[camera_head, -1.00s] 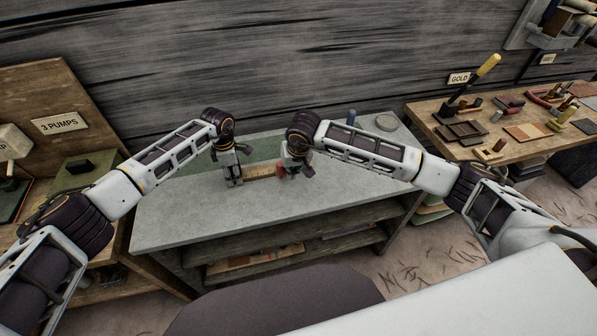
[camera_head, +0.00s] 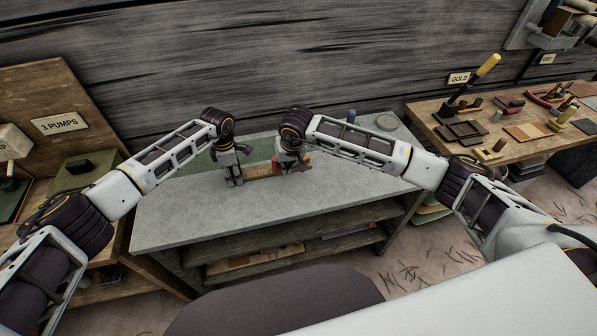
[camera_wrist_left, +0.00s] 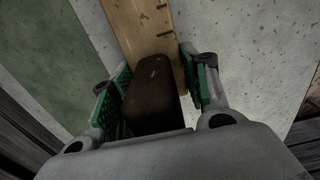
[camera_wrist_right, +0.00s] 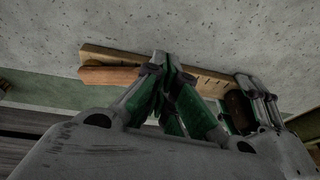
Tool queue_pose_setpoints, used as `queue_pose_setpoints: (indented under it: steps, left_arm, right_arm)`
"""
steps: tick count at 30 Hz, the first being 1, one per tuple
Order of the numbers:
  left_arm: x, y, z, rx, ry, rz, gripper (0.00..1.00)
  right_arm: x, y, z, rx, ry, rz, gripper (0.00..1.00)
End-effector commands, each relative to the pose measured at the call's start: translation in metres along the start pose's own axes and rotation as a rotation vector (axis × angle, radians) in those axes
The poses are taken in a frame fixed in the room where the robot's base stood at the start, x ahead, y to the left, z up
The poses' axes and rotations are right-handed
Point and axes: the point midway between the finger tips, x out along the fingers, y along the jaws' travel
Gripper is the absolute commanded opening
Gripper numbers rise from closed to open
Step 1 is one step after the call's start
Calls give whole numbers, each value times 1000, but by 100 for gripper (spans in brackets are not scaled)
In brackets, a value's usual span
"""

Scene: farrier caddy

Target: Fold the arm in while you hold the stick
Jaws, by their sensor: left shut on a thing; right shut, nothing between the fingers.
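The stick (camera_head: 262,170) is a pale wooden bar with dark marks, lying over the bench top; it also shows in the left wrist view (camera_wrist_left: 140,22). My left gripper (camera_head: 234,182) is shut on the stick's dark brown block-like end (camera_wrist_left: 152,90). The reddish-brown arm (camera_wrist_right: 108,76) lies along the stick's far end in the right wrist view, close beside it and almost parallel; a bit shows in the head view (camera_head: 305,161). My right gripper (camera_wrist_right: 165,68) is shut and empty in front of the stick, hiding part of it and the arm's inner end. Contact cannot be told.
The grey bench top (camera_head: 240,220) is clear in front of the stick. A green mat (camera_head: 190,161) lies behind it. A blue cylinder (camera_head: 351,117) and a round grey item (camera_head: 387,122) stand at the back right. A wooden table (camera_head: 425,115) with tools is further right.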

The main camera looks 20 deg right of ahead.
Motion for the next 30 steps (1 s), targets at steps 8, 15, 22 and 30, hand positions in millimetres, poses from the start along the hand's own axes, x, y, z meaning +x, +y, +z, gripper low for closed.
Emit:
queue_pose_setpoints:
  steps: [8,15,22,30]
  left_arm:
    - [2,-1,0,0,1,-2,3]
    - [2,-1,0,0,1,-2,3]
    - [2,-2,2,2,-1,-2,3]
    - [1,-2,4,4,-5,-1,3]
  right_arm:
    - [2,-7,-6,-3,-1,-6,0]
    - [4,-11,-10,-6,-2,-8,0]
    - [6,-16,-15,-8,-2,-10,0]
    - [6,-18,-15,-10,-3,-14,0]
